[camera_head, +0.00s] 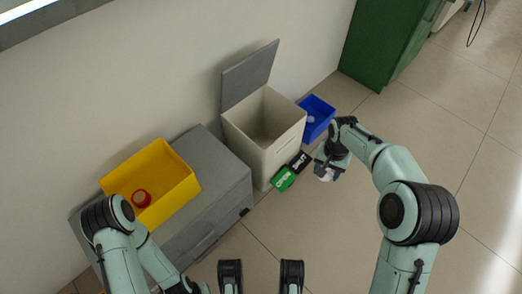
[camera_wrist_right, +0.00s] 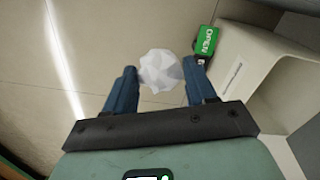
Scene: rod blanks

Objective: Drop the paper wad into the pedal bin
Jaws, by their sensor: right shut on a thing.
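The white paper wad (camera_head: 326,174) is held in my right gripper (camera_head: 325,168), above the floor to the right of the pedal bin. In the right wrist view the wad (camera_wrist_right: 160,70) sits between the two blue fingers of the gripper (camera_wrist_right: 158,78), which are shut on it. The cream pedal bin (camera_head: 257,154) stands against the wall with its grey lid (camera_head: 250,75) raised, so its mouth is open. A green OPEN pedal (camera_head: 284,179) and a black SHUT pedal (camera_head: 300,161) are at its front. The bin also shows in the right wrist view (camera_wrist_right: 262,85). My left gripper is out of view.
A blue box (camera_head: 321,113) with something pale inside stands on the floor just right of the bin. A grey cabinet (camera_head: 222,172) left of the bin bears a yellow box (camera_head: 181,190) holding a red ring-like thing. A green cabinet (camera_head: 384,45) stands behind. The floor to the right is clear.

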